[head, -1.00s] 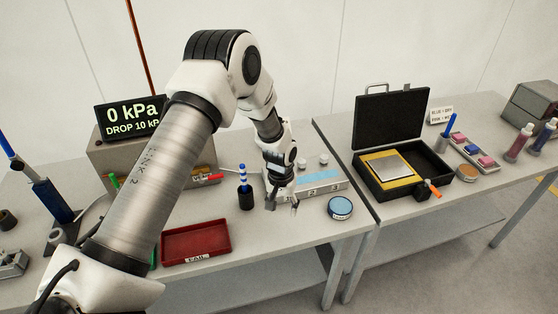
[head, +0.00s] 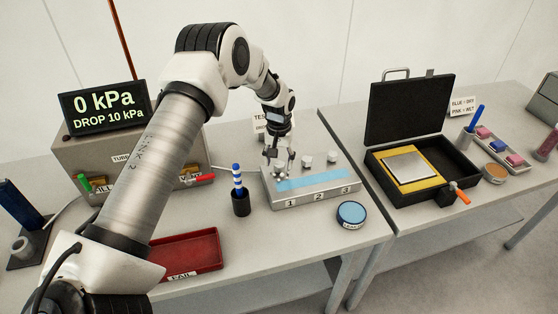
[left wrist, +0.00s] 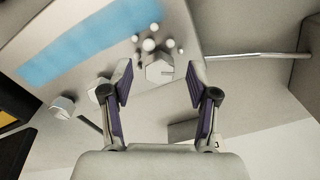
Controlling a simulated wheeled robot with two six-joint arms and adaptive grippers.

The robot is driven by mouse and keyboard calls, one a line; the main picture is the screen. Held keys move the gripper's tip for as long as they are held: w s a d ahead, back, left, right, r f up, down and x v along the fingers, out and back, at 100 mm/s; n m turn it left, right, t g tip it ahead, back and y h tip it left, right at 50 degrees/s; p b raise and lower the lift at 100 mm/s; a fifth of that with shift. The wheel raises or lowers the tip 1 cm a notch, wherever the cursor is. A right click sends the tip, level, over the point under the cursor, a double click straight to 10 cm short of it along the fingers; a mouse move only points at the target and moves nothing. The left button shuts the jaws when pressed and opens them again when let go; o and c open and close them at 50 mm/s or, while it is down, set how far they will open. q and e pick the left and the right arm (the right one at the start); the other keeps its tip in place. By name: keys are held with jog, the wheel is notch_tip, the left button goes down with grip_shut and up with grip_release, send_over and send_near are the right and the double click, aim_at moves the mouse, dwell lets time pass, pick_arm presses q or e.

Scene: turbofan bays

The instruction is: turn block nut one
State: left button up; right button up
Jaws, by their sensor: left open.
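The grey test block (head: 318,195) lies on the left table, with a pale blue strip and the labels 1, 2 and 3 along its front. Block nut one (left wrist: 158,71) shows in the left wrist view as a pale hexagon between my fingertips. My left gripper (head: 279,163) points down over the block's number 1 end, open, with a finger on either side of that nut. I cannot tell whether they touch it. Two more nuts, the middle one (head: 306,161) and the right one (head: 332,157), stand free to the right. My right gripper is out of view.
A black cup with a blue-striped tool (head: 240,200) stands left of the block. A blue-lidded round tin (head: 352,212) is at its front right. A red tray (head: 190,252) and a pressure box reading 0 kPa (head: 82,155) are left. An open black case (head: 455,165) is right.

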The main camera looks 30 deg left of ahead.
pick_arm(q)
jog(key=shift+w+a+f, duration=0.1)
jog(key=shift+w+f, duration=0.1)
jog(key=shift+f, duration=0.4)
jog(key=shift+w+a+f, duration=0.1)
jog(key=shift+w+f, duration=0.05)
jog(key=shift+f, duration=0.4)
jog(key=shift+s+d+r, duration=0.1)
jog(key=shift+s, duration=0.05)
jog(key=shift+s+d+r, duration=0.1)
jog(key=shift+c, duration=1.4)
grip_shut()
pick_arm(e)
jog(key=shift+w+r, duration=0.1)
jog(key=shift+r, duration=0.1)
